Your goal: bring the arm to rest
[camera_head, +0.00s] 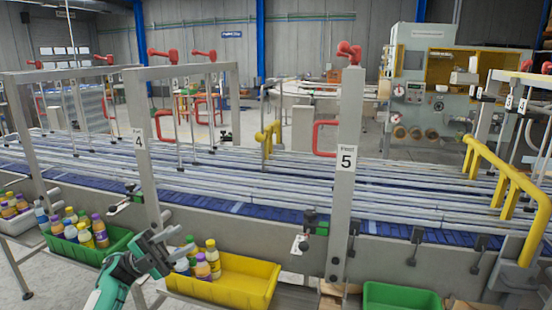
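My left arm (113,286), green and white, comes up from the bottom left. Its grey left gripper (166,249) is over the left end of the yellow bin (240,288), at the gap beside the green bin. The fingers look spread apart, with nothing seen held between them. Bottles (203,268) with purple, yellow and green caps stand in the yellow bin just right of the gripper. The gripper partly hides some of them. My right gripper is not in view.
A green bin (118,242) of bottles stands left of the gripper. A green bin (400,297) is at the bottom right. The conveyor (260,205) runs behind the bins. Upright posts (347,170) and yellow rails (510,180) rise along it.

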